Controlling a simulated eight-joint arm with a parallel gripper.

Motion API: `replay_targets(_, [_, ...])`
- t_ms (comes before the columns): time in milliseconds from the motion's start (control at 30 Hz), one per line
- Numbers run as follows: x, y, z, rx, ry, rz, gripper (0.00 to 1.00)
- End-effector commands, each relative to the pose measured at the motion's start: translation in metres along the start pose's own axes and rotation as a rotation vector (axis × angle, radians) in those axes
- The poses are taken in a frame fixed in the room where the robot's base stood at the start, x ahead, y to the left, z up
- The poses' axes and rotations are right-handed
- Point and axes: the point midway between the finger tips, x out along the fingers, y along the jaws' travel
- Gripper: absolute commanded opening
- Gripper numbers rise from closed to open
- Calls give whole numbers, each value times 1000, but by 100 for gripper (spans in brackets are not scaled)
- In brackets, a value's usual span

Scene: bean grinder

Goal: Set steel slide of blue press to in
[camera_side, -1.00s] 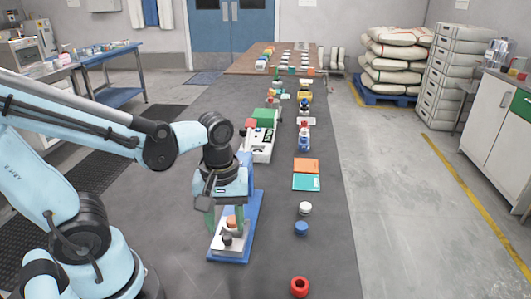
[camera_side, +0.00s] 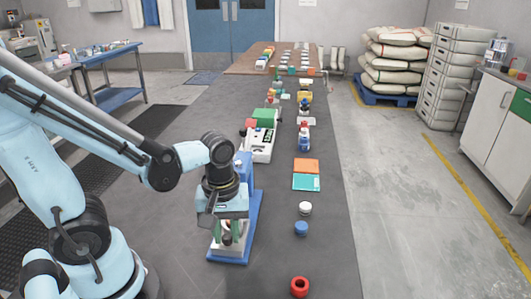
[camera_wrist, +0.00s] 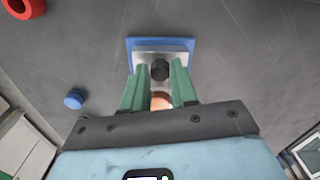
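The blue press (camera_side: 256,212) has a long blue base, which also shows at its far edge in the wrist view (camera_wrist: 131,50). Its steel slide (camera_side: 217,249) is a pale metal plate near the front end, also in the wrist view (camera_wrist: 142,57). A dark knob (camera_wrist: 160,70) stands on the slide. My gripper (camera_wrist: 159,70) is open, its green fingers on either side of the knob with a gap at each side. A copper-coloured round part (camera_wrist: 161,101) shows between the fingers. In the side view my gripper (camera_side: 229,237) covers much of the slide.
A red ring (camera_side: 299,286), a blue knob-like piece (camera_side: 301,228) and a white one (camera_side: 305,208) lie right of the press. Orange (camera_side: 306,165) and teal (camera_side: 306,182) panels lie farther back. A white device with a green block (camera_side: 264,118) stands behind the press.

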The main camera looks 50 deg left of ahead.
Motion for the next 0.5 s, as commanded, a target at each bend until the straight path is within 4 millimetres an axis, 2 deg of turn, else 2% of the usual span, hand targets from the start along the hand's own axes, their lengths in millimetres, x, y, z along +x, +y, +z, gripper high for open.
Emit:
replay_targets(33, [0,0,0,0,0,0,19])
replay_targets(167, [0,0,0,0,0,0,0])
replay_targets(500, [0,2,-4,-2,0,0,0])
